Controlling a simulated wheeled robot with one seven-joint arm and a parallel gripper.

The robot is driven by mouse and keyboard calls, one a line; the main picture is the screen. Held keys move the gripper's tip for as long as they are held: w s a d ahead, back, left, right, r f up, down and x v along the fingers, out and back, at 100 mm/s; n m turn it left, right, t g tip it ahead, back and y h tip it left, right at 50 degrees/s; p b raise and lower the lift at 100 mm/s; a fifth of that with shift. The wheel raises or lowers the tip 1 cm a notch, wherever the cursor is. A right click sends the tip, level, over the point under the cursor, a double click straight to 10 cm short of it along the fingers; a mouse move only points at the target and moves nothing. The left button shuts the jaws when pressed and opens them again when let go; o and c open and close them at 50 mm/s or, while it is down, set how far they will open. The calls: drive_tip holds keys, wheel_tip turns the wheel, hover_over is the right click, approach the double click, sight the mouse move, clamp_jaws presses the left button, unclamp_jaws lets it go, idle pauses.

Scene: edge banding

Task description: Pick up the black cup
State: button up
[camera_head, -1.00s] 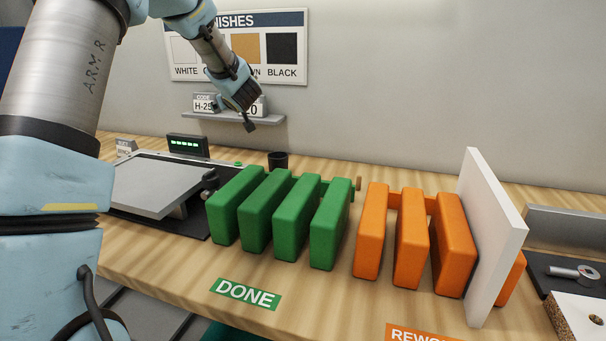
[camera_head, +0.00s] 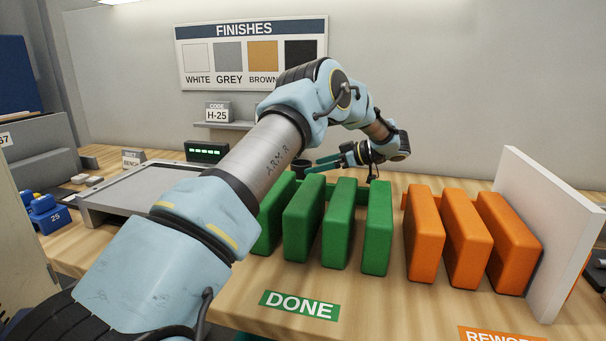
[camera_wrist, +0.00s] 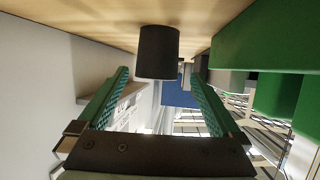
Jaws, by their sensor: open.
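The black cup (camera_head: 300,166) stands on the wooden bench behind the green rack, partly hidden by my arm and the rack. In the wrist view the cup (camera_wrist: 157,50) appears upside down, just ahead of the fingertips and in line with the gap between them. My gripper (camera_head: 311,165) lies nearly level, its green fingers pointing left at the cup from its right side. In the wrist view the gripper (camera_wrist: 160,76) is open with nothing between its fingers. I cannot tell whether a fingertip touches the cup.
A green rack (camera_head: 378,230) stands close in front of the cup. An orange rack (camera_head: 465,240) and a white panel (camera_head: 560,230) stand to the right. A grey plate machine (camera_head: 140,182) and a small green-lit display (camera_head: 206,152) are to the left. A wall shelf (camera_head: 225,125) is behind.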

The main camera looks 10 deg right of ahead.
sight(301, 173)
drive_tip(key=x, duration=0.2)
drive_tip(key=p+x, duration=0.1)
drive_tip(key=x, duration=0.1)
drive_tip(key=p+x, duration=0.1)
drive_tip(key=x, duration=0.1)
drive_tip(key=shift+w+r, duration=0.15)
drive_tip(key=shift+r, duration=0.2)
drive_tip(key=shift+w+a+f, duration=0.15)
drive_tip(key=shift+f, duration=0.1)
drive_tip(key=c, duration=1.2)
